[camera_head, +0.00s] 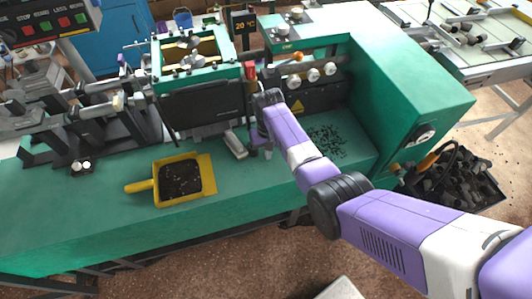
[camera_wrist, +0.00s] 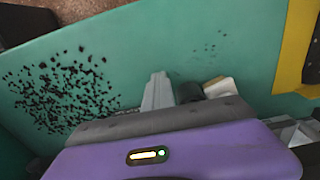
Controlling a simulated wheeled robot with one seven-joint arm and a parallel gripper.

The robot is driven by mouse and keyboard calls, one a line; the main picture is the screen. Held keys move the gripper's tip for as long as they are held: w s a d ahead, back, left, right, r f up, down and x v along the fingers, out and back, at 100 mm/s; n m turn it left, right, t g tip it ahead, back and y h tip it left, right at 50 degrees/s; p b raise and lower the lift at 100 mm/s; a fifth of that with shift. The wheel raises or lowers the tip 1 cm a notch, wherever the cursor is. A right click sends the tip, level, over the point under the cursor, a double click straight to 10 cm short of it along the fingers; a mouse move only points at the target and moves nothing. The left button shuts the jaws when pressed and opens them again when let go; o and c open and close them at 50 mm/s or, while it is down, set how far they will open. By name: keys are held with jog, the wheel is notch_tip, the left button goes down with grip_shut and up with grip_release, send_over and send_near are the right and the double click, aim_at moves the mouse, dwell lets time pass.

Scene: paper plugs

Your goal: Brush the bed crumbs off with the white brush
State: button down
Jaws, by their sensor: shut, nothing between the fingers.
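The white brush (camera_head: 236,144) lies on the green bed (camera_head: 230,185), just left of my gripper (camera_head: 262,151). In the wrist view a pale block, likely the brush (camera_wrist: 220,87), shows partly behind my wrist. My gripper (camera_wrist: 158,92) is shut and empty, pointing down close to the bed. Whether it touches the bed or brush I cannot tell. Dark crumbs (camera_head: 327,141) lie scattered on the bed right of my gripper; they also show in the wrist view (camera_wrist: 65,90). A few faint specks (camera_wrist: 208,47) lie apart from them.
A yellow dustpan (camera_head: 208,174) holding dark bits lies on the bed to the left. Black machine housings (camera_head: 203,104) stand behind my gripper, and a green cabinet (camera_head: 410,90) bounds the bed on the right.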

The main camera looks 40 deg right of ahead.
notch_tip(320, 180, up, 6)
dwell(0.6)
jog(key=shift+r, duration=0.1)
jog(key=shift+r, duration=1.45)
dwell(0.5)
